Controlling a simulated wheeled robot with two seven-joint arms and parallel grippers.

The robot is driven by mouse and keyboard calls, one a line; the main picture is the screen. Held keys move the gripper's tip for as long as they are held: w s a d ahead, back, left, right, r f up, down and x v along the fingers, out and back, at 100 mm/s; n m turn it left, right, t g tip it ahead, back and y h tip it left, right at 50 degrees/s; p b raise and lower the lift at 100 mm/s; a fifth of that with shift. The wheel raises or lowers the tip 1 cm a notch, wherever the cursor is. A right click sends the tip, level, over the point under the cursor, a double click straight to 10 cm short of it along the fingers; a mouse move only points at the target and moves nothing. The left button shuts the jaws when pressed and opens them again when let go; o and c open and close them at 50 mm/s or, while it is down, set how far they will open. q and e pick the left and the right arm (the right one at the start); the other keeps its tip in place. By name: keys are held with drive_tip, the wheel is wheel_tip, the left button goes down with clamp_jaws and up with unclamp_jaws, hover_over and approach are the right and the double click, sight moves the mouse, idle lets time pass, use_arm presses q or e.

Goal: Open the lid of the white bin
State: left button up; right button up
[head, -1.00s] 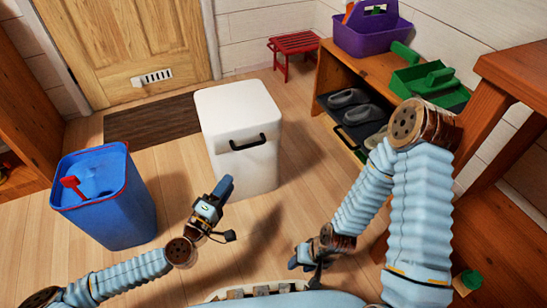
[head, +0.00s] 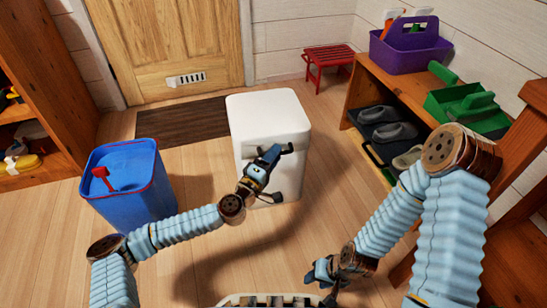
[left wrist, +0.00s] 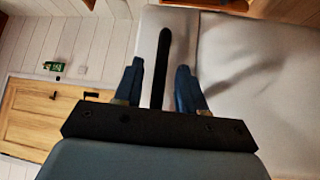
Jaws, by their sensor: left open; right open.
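The white bin (head: 268,108) stands on the floor at the middle of the head view, its lid closed. Its black handle (head: 288,148) is on the front face, partly hidden behind my left gripper (head: 269,156). My left gripper is open at the handle. In the left wrist view the dark handle bar (left wrist: 161,65) appears between the two open fingers of the left gripper (left wrist: 160,80), against the white bin (left wrist: 255,90); I cannot tell whether they touch. My right gripper (head: 322,272) is open and empty low in the head view, away from the bin.
A blue bin (head: 135,195) with a red handle stands left of the white bin. A red stool (head: 328,65) is behind. Floor in front is clear.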

use_arm(q)
clamp_jaws()
idle(0.3)
